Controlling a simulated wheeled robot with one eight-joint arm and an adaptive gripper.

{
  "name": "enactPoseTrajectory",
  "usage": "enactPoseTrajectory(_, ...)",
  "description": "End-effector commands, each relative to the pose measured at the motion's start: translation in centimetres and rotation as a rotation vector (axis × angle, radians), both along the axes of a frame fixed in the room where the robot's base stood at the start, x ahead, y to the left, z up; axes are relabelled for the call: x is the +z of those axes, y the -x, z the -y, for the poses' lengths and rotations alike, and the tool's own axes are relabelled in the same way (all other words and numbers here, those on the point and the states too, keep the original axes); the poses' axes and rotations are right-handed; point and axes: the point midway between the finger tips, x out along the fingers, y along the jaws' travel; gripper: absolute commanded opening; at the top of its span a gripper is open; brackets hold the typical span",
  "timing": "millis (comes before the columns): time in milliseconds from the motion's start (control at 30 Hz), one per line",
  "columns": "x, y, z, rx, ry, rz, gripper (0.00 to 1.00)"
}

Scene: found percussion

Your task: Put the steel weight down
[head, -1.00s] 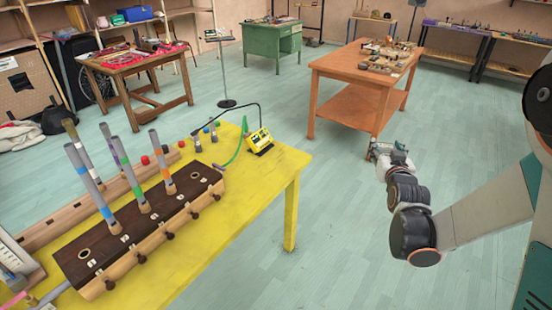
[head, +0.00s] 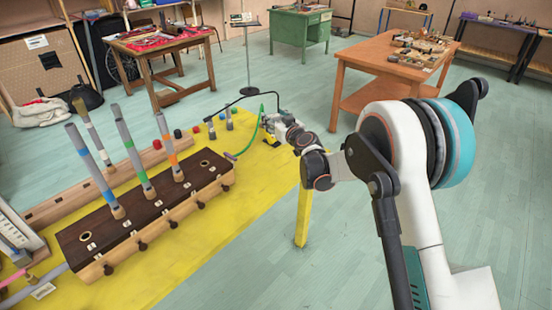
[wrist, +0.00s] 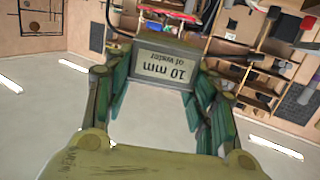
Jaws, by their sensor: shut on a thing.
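My gripper (head: 270,122) is above the far right end of the yellow table (head: 257,178) in the head view. In the wrist view my gripper (wrist: 165,90) has its green fingers on both sides of a grey block, which I take to be the steel weight (wrist: 165,65). In the head view the block is too small and too covered by the gripper to make out. Whether it touches the table I cannot tell.
A dark brown wooden box (head: 150,213) with upright tubes stands on the yellow table. Small knobbed pieces (head: 229,120) and a green cable (head: 247,140) lie near the gripper. A yellow device is mostly hidden behind the gripper. The table's front right strip is bare.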

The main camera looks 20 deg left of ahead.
Motion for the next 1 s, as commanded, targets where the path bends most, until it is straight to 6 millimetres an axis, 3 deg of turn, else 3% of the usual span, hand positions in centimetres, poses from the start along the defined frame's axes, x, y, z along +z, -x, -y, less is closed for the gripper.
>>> enactPoseTrajectory(167,-1.5,0.2,-1.3,0.020,0.000,0.000,0.18)
enactPoseTrajectory(700,-14.0,0.2,-1.2,0.018,-0.001,-0.001,0.18)
enactPoseTrajectory(1000,-16.3,0.2,-1.2,0.018,-0.001,-0.001,0.18)
